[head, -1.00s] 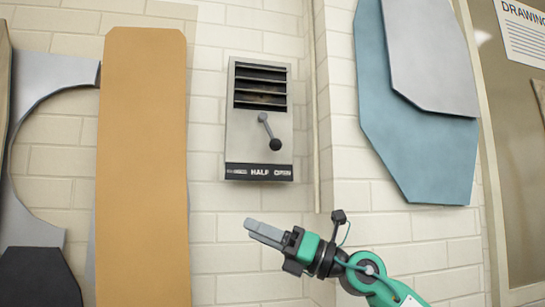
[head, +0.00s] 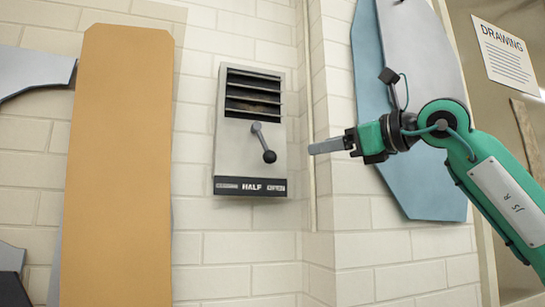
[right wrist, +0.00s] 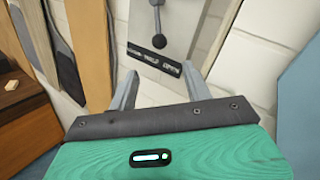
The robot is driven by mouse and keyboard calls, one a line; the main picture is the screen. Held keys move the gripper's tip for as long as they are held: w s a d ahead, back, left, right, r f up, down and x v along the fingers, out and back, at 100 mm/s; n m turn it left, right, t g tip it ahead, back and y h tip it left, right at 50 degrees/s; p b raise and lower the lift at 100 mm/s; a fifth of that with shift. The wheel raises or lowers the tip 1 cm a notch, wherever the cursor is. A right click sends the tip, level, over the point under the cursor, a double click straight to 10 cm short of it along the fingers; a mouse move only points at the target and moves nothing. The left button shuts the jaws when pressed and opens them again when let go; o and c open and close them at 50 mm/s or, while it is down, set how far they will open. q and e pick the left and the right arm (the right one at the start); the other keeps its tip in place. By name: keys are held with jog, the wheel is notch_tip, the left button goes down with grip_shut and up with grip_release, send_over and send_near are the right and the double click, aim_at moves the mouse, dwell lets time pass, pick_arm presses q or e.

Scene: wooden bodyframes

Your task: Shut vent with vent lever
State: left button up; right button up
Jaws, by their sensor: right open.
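The vent (head: 217,150) is a grey metal box on the white brick wall, with dark gaps between its slats. Its vent lever (head: 262,140) is a grey rod with a black ball knob, angled down and slightly right. Below it, a dark label strip (head: 250,187) reads HALF, with OPEN to its right. In the right wrist view, the lever knob (right wrist: 159,41) is ahead, beyond the fingers. My right gripper (head: 312,148) is to the right of the knob, apart from it; in the wrist view its fingers (right wrist: 170,68) are open and empty. My left gripper is not in view.
A tall orange-tan panel (head: 118,170) leans at the left of the vent. Blue and grey panels (head: 430,205) hang behind my right arm. A thin vertical pipe (head: 308,110) runs just right of the vent. The wall below the vent is clear.

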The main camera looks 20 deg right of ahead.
aim_at(276, 156)
jog(key=p+x, duration=0.3)
jog(key=x, duration=0.9)
jog(key=shift+w+r+p, duration=0.1)
jog(key=shift+w+p, duration=0.05)
jog(key=shift+p, duration=0.15)
jog(key=shift+w+a, duration=0.4)
jog(key=shift+w, duration=0.15)
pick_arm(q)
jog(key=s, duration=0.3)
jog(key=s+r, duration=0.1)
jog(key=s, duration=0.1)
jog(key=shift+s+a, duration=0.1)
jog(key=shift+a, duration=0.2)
pick_arm(e)
grip_shut()
